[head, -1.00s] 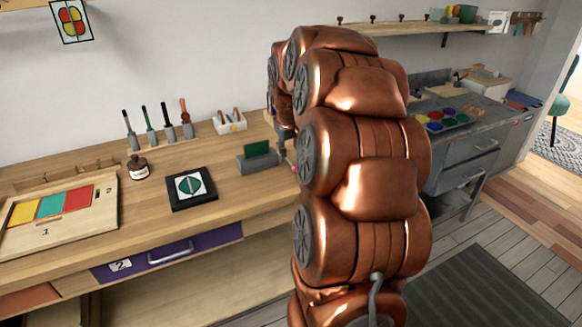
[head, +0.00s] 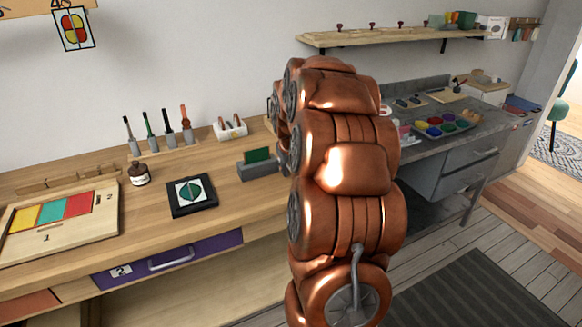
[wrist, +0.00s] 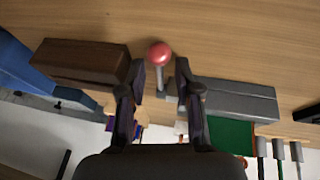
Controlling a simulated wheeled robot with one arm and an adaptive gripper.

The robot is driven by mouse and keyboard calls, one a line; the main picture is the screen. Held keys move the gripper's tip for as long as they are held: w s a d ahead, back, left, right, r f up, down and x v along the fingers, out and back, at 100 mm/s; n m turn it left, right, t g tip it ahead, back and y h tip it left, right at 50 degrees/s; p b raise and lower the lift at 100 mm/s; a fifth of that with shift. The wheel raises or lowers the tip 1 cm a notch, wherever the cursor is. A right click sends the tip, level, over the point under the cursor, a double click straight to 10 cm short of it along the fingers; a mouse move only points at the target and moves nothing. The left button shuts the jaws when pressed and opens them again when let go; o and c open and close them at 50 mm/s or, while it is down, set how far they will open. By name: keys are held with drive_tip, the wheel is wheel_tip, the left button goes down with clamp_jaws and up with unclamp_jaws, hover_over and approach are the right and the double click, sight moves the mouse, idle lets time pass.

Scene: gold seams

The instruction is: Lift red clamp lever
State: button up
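The red clamp lever shows in the wrist view as a round red knob (wrist: 159,53) on a thin grey stem (wrist: 160,78). My gripper (wrist: 159,76) is open, with one dark finger on each side of the stem. The knob sits just beyond the fingertips, and I see no clear contact. A grey block (wrist: 238,100) lies to the right of the lever and a dark brown block (wrist: 85,60) to the left. In the head view my arm hides the lever and my gripper.
A grey holder (head: 258,172) with a green card (head: 257,155) stands left of my arm on the wooden bench. A black tile with a green leaf (head: 191,193), a small bottle (head: 139,174) and several upright tools (head: 168,139) are further left. A wall shelf (head: 395,36) hangs behind.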

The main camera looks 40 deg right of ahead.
drive_tip(key=shift+c, duration=0.2)
clamp_jaws()
idle(0.4)
